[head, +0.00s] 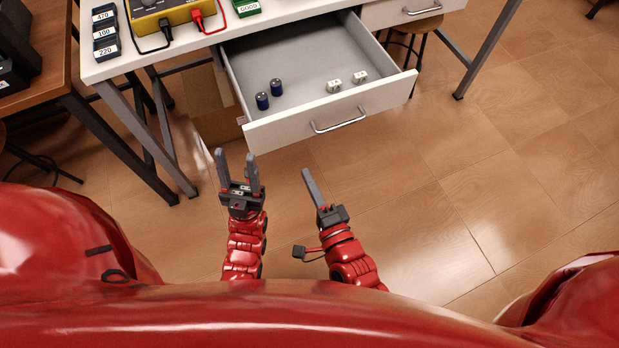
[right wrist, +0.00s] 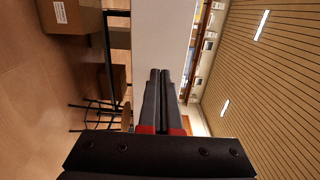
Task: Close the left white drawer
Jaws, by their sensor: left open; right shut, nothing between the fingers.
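The left white drawer (head: 333,120) is pulled out from under the white table in the head view. It has a metal bar handle (head: 340,121) on its front. Two dark blue cylinders (head: 269,95) and two small white pieces (head: 347,81) lie inside it. My left gripper (head: 235,160) is open and empty, in front of and to the left of the drawer front, apart from it. My right gripper (head: 306,172) is shut and empty below the drawer front, apart from the handle. Its closed fingers (right wrist: 157,85) show in the right wrist view, with a pale surface beyond them.
A second white drawer (head: 400,10) is at the right. A cardboard box (head: 205,105) stands beneath. The floor at right is clear.

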